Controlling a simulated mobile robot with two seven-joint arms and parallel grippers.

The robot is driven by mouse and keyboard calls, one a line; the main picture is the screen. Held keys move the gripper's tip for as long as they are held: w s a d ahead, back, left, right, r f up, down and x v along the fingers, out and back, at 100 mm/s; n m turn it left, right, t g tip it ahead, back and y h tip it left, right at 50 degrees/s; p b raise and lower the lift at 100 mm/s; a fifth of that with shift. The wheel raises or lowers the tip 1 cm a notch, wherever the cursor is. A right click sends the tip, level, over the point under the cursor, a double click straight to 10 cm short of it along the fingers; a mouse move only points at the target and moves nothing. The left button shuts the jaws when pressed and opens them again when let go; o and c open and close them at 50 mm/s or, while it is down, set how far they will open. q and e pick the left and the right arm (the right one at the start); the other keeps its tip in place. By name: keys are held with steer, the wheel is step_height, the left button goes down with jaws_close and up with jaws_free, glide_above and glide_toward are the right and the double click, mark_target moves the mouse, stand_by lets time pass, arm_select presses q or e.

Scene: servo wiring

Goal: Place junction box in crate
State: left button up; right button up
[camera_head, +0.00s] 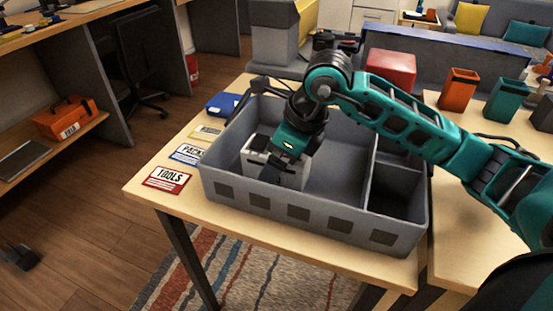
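The grey crate (340,226) stands on the wooden table, with one large compartment at left and two smaller ones at right. The white junction box (291,177) is inside the large compartment, towards its left end; the crate's front wall hides its lower edge. My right gripper (272,172) reaches down into the same compartment from above, with a dark finger against or just in front of the box. The other finger is hidden, so its grip on the box is unclear. I cannot tell whether the box touches the crate floor. My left gripper is not in view.
Cards marked TOOLS (167,179) and PACKS (190,154) lie left of the crate, near a blue object (222,104). A red box (390,70) is behind the crate. Orange (458,88) and teal (505,99) bins stand at right. The crate's right compartments look empty.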

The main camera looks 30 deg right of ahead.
steer(key=p+v, duration=0.1)
steer(key=v, duration=1)
steer(key=shift+d+p, duration=0.1)
steer(key=shift+p, duration=0.25)
steer(key=shift+s+r, duration=0.1)
steer(key=shift+r, duration=0.15)
